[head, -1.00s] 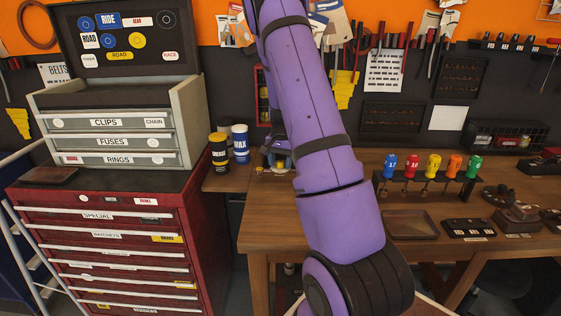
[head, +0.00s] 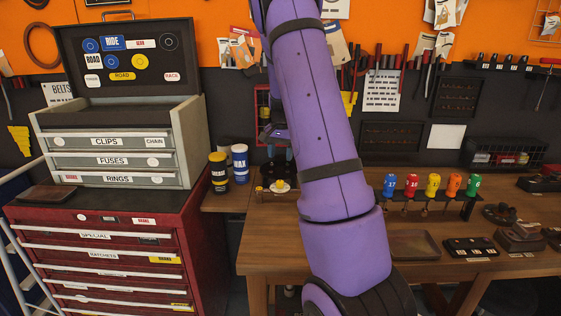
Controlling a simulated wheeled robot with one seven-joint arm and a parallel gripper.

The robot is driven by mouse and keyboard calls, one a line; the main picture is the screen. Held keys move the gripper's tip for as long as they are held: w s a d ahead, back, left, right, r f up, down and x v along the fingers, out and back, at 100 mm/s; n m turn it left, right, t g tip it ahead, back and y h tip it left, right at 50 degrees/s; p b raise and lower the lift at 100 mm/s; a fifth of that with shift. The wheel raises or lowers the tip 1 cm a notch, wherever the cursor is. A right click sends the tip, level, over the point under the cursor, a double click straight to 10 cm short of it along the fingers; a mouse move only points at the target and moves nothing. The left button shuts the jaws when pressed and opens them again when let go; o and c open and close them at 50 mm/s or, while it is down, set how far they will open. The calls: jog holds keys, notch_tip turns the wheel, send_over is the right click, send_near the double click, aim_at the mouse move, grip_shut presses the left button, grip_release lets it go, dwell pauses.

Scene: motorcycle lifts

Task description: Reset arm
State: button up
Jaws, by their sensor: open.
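My purple arm rises through the middle of the head view and runs out at the top edge.
Yellow (head: 218,173) and blue (head: 240,164) cans stand left of the arm. A red drawer cabinet (head: 115,262) stands at left.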

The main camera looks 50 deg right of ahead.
dwell(0.6)
jog(key=s+a+r+n+t, duration=0.1)
jog(key=s+a+r+n, duration=0.25)
jog(key=a+r, duration=0.55)
jog(key=s+a+r+n+t, duration=0.2)
jog(key=s+a+r+n, duration=0.3)
jog(key=a, duration=0.7)
jog(key=s+a+r+n+t, duration=0.1)
jog(key=s+a+r+n, duration=0.1)
jog(key=s+a, duration=0.5)
jog(key=s+a+r+n+t, duration=0.1)
jog(key=s+a+r+n, duration=0.1)
jog(key=s+a, duration=0.5)
jog(key=s+n, duration=0.1)
jog(key=s, duration=0.2)
jog(key=shift+a, duration=0.25)
